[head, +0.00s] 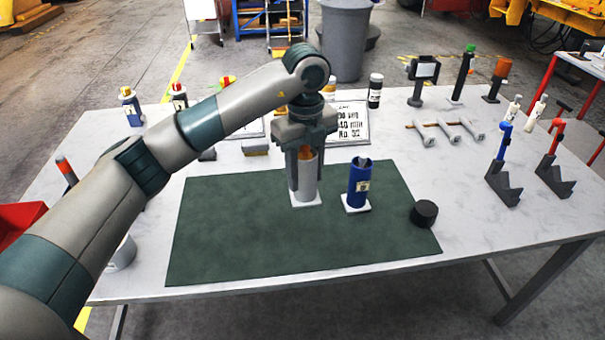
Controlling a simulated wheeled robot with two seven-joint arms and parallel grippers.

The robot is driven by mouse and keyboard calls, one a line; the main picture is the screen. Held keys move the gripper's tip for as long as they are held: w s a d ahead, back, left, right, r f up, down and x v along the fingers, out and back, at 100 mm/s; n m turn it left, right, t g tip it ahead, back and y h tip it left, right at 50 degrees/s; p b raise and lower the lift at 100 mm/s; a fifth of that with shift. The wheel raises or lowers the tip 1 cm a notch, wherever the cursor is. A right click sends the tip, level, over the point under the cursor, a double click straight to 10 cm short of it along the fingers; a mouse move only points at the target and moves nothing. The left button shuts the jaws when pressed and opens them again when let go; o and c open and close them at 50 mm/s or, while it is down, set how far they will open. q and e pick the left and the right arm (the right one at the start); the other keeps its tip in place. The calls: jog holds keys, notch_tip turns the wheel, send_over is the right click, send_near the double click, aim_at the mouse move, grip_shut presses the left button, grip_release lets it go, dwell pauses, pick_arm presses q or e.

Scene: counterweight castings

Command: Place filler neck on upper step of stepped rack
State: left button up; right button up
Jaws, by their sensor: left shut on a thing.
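My left gripper (306,172) points straight down over the green mat, its jaws closed around an upright light grey cylinder (309,180). An orange-brown part shows at the cylinder's top between the fingers. The cylinder stands at a white square pad (307,202); I cannot tell whether it touches it. I cannot tell for sure which piece is the filler neck; the held one may be it. A blue cylinder (358,187) with a label and a grey top stands to the right on another white pad. No stepped rack can be made out with certainty. My right gripper is not in view.
A black round piece (424,213) sits at the right edge of the green mat (240,245). Two angled holders (503,185) are at the right. The mat's front is clear.

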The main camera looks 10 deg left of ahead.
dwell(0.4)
pick_arm(q)
jog(key=m, duration=0.2)
jog(key=s+a+m, duration=0.1)
jog(key=a+m, duration=0.1)
jog(key=m, duration=0.1)
jog(key=shift+s+f+m, duration=0.3)
jog(key=shift+f, duration=0.1)
jog(key=s+a+f+n, duration=0.2)
jog(key=s+a+n, duration=0.3)
jog(key=n, duration=1.1)
jog(key=s+a+f+n, duration=0.3)
jog(key=s+a+n, duration=0.2)
jog(key=s+n, duration=0.6)
jog(key=n, duration=0.6)
jog(key=shift+a, duration=0.3)
jog(key=shift+w+d, duration=0.1)
jog(key=shift+d, duration=0.05)
